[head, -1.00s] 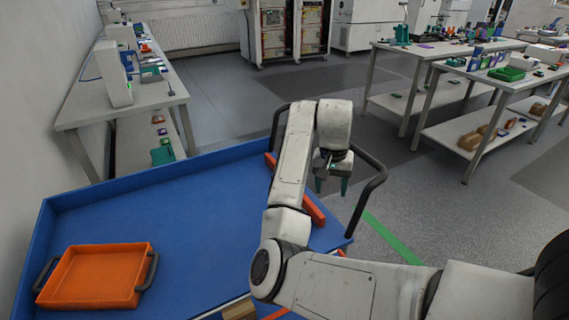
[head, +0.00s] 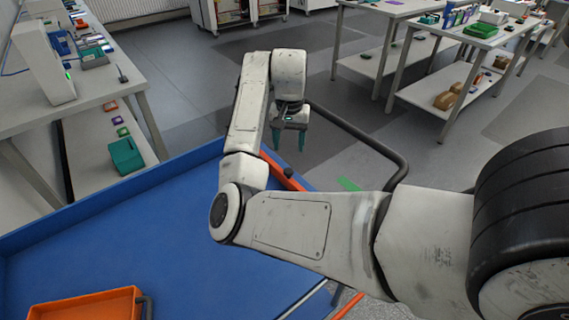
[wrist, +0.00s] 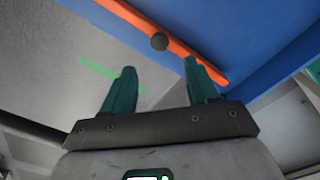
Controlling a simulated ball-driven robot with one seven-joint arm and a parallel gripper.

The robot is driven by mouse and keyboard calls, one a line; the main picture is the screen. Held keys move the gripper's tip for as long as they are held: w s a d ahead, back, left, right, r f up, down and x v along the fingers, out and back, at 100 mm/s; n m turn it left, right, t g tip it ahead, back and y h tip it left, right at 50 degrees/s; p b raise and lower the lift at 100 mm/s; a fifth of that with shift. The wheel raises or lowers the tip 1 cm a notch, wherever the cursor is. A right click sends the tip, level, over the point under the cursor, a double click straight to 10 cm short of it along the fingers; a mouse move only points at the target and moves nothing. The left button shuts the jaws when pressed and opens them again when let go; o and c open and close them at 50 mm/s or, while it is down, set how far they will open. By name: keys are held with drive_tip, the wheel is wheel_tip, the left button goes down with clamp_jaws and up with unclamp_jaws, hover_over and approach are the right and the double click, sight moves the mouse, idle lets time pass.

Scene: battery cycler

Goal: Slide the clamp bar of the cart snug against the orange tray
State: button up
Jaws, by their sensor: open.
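The clamp bar (head: 272,167) is orange with a dark round knob (head: 288,173), at the right end of the blue cart (head: 110,235), partly hidden by my arm. The orange tray (head: 90,306) lies on the cart at lower left, cut off by the picture edge, with a wide blue gap between it and the bar. My gripper (head: 290,147) is open and empty, fingers pointing down, near the bar's knob. In the wrist view the clamp bar (wrist: 196,59) and knob (wrist: 159,41) show beyond my gripper's (wrist: 160,68) fingertips; contact is not visible.
A dark push handle (head: 375,150) sticks out from the cart's right end. A bench (head: 70,95) with devices stands at the left, beyond the cart's raised rim. Other benches (head: 440,60) stand at the back right. Grey floor lies open between them.

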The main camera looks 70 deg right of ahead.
sight(288, 170)
wheel_tip(288, 170, down, 10)
drive_tip(key=shift+r, duration=0.2)
drive_tip(key=shift+c, duration=0.3)
clamp_jaws()
idle(0.4)
